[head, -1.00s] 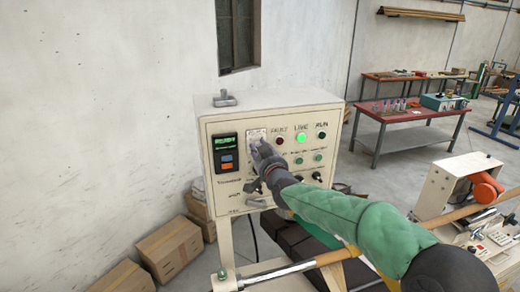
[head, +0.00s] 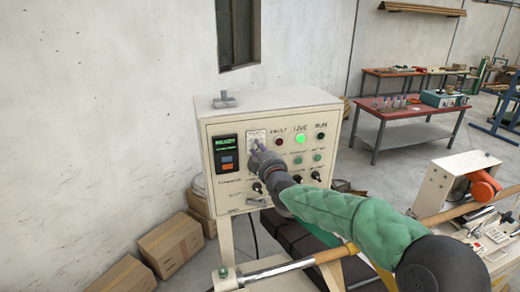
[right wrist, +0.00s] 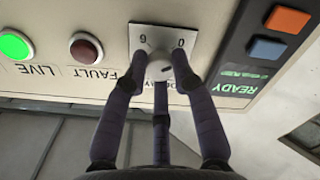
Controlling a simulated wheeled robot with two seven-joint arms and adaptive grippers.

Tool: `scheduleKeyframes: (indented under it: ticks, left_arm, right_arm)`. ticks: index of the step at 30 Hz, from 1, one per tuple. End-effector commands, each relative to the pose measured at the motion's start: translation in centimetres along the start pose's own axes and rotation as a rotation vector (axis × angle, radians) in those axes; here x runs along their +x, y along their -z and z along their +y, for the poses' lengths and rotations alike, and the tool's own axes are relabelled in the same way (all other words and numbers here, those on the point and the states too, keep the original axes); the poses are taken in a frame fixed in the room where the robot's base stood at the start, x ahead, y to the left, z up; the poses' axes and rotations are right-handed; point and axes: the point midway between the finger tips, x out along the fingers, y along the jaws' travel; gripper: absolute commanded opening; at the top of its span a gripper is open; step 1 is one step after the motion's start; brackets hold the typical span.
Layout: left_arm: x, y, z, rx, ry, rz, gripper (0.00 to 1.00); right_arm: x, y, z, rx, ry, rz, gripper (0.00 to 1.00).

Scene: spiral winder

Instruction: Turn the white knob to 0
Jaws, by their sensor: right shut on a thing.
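The white knob (right wrist: 159,68) sits on a pale dial plate (right wrist: 145,36) on the front of the control box, and carries a short dark mark. The plate shows a 0 and another digit, upside down in the right wrist view. My right gripper (right wrist: 160,76) is shut on the knob, its fingers around it. In the head view the gripper (head: 259,149) reaches the plate (head: 256,134) and mostly hides the knob. Where the knob points is hard to tell. My left gripper is not in view.
The control box (head: 225,110) has a green-lit LIVE lamp (head: 299,139), a dark red FAULT lamp (head: 278,141) and a display (head: 227,141) reading READY. Small black switches (head: 257,188) sit just below my gripper. Cardboard boxes (head: 170,247) stand on the floor at left.

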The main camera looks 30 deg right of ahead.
Motion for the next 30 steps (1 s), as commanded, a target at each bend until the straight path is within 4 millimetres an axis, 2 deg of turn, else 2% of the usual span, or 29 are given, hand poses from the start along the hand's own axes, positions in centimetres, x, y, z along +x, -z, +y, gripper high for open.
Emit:
scheduleKeyframes:
  ticks: [1, 9, 24, 25, 27, 30]
  left_arm:
    - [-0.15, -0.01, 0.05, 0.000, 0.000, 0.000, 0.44]
    - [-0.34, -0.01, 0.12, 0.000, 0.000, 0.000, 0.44]
    - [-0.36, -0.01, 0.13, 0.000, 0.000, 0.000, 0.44]
    - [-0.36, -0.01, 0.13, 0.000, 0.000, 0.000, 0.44]
    - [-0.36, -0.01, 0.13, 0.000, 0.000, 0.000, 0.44]
    - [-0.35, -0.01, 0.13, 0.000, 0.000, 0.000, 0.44]
  right_arm:
    - [0.00, 0.41, 0.47, -0.023, -0.009, 0.007, 0.00]
    - [0.00, 0.40, 0.45, -0.105, -0.009, 0.007, 0.00]
    - [-0.01, 0.40, 0.41, -0.122, -0.009, 0.007, 0.00]
    - [-0.01, 0.40, 0.41, -0.122, -0.009, 0.007, 0.30]
    - [-0.01, 0.38, 0.38, -0.122, -0.009, 0.007, 0.49]
    - [-0.01, 0.28, 0.26, -0.122, -0.006, 0.005, 0.50]
